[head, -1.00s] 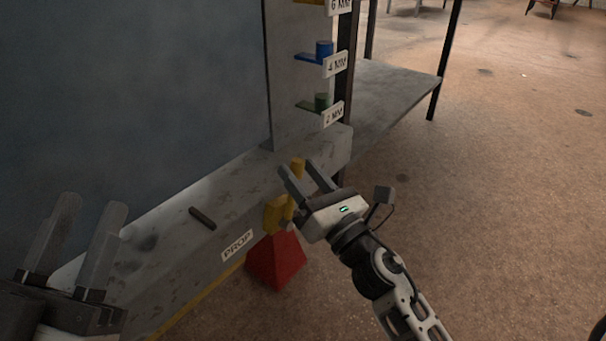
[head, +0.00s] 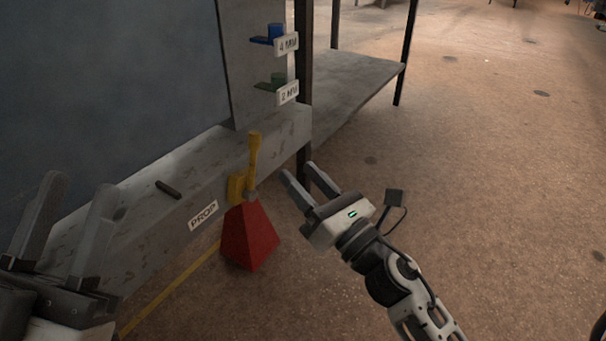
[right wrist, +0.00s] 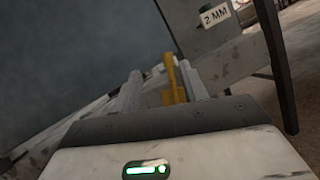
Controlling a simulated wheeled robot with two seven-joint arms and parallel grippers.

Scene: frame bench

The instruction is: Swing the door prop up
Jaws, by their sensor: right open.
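The door prop has a yellow upright handle (head: 254,155) and a yellow bracket (head: 236,188) at the bench's front edge, with a red wedge-shaped block (head: 250,238) hanging below. A PROP label (head: 203,214) is left of it. My right gripper (head: 298,172) is open and empty, to the right of the handle and apart from it. In the right wrist view the yellow handle (right wrist: 171,75) shows beyond the open fingers. My left gripper (head: 80,184) is open at the lower left, with nothing seen between its fingers.
A dark short bar (head: 168,189) lies on the grey ledge (head: 140,215) before the large blue-grey panel (head: 100,90). A post carries blue (head: 275,33) and green (head: 277,79) pieces with size tags. A low shelf (head: 350,95) stands behind. The floor at right is clear.

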